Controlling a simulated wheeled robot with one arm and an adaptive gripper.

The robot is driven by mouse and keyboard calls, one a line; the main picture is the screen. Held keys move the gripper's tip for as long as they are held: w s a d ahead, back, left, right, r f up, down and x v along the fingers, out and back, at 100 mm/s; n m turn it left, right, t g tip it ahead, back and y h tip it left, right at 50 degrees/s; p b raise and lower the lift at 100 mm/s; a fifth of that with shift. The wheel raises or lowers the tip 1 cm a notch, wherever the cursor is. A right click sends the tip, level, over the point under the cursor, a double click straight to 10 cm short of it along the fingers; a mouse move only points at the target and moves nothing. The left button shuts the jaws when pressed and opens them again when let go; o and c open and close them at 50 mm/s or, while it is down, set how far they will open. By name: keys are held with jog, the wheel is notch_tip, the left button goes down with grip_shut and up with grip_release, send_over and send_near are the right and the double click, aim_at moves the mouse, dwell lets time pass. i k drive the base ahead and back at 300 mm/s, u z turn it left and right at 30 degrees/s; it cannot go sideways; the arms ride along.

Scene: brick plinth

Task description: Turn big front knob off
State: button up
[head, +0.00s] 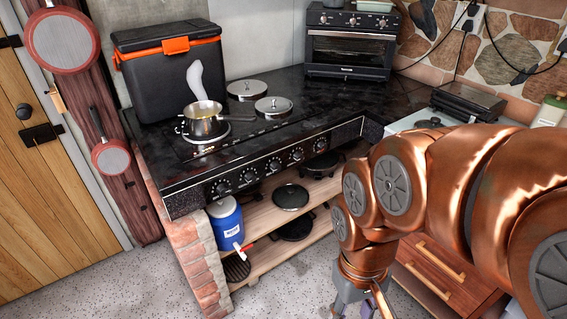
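The black stove (180,172) has a row of several dark knobs along its sloping front panel. One knob (222,187) is at the left end, one (274,166) is in the middle and one (320,146) is at the right end. They look alike in size, and their settings are too small to read. A steaming metal pot (205,126) stands on the front left burner. My copper arm bends down on the right. My gripper (352,300) is at the bottom edge, below and apart from the knobs, partly cut off; its fingers cannot be made out.
A shelf under the stove holds a blue jug (226,224) and dark pans (291,197). A black cooler (170,70) and a toaster oven (350,45) stand behind. Wooden drawers (440,272) are at lower right. The floor (280,285) before the shelf is clear.

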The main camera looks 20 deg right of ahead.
aim_at(222, 190)
jog(key=u, duration=2.15)
jog(key=k, duration=0.45)
jog(key=z, duration=0.2)
